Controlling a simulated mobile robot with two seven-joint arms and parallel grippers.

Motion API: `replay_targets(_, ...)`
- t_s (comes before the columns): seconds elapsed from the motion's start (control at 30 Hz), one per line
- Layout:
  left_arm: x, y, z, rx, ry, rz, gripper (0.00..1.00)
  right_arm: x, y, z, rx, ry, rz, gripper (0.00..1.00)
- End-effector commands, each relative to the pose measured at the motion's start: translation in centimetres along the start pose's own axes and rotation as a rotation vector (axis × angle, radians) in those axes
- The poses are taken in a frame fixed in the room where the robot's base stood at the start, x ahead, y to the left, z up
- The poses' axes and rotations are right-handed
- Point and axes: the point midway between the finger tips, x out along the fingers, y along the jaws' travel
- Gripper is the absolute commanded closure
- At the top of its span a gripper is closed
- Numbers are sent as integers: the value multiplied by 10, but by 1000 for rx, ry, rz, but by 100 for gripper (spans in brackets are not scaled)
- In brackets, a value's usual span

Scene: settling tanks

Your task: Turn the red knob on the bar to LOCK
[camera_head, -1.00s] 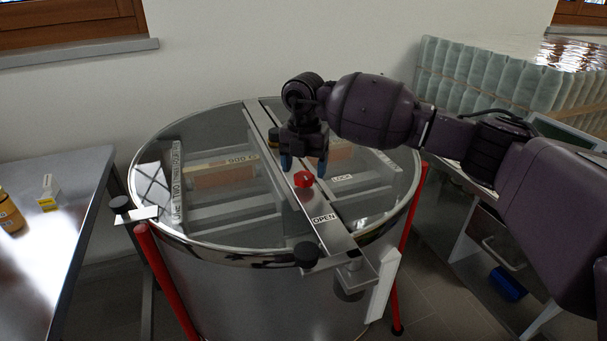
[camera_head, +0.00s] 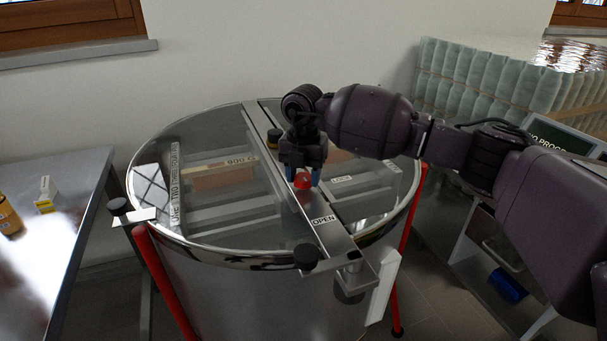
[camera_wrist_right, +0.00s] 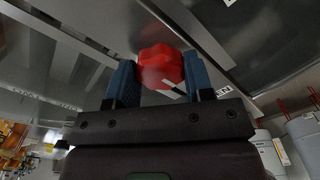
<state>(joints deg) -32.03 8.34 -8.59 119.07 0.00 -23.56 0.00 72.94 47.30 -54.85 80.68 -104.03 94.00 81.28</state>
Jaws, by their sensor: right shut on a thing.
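The red knob (camera_head: 303,181) sits on the metal bar (camera_head: 332,236) that crosses the round tank's lid. An OPEN label (camera_head: 323,220) lies on the bar in front of the knob, and a LOCK label (camera_head: 341,179) lies to its right. My right gripper (camera_head: 303,178) reaches down from above with its blue fingers on either side of the knob. In the right wrist view the red knob (camera_wrist_right: 161,68) is between the two fingers (camera_wrist_right: 158,82), with a white pointer mark on it. The gripper is shut on it. My left gripper is not in view.
The steel tank (camera_head: 230,290) has a clear lid and red legs. Black clamp knobs (camera_head: 306,256) stand at its rim. A metal table (camera_head: 60,190) with small containers is at left. Stacked pale green jars (camera_head: 490,80) stand at the back right.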

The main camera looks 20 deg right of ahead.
Motion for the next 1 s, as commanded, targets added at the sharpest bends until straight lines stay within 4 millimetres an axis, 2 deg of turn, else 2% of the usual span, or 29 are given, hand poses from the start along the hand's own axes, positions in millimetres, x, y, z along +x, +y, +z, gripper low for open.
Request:
replay_targets(0.37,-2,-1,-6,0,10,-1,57,-2,0,0,-123,-1,1,76)
replay_targets(0.63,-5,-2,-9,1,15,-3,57,-3,0,0,-352,-3,1,76)
replay_targets(1.0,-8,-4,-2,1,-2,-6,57,-3,1,0,-705,-3,1,76)
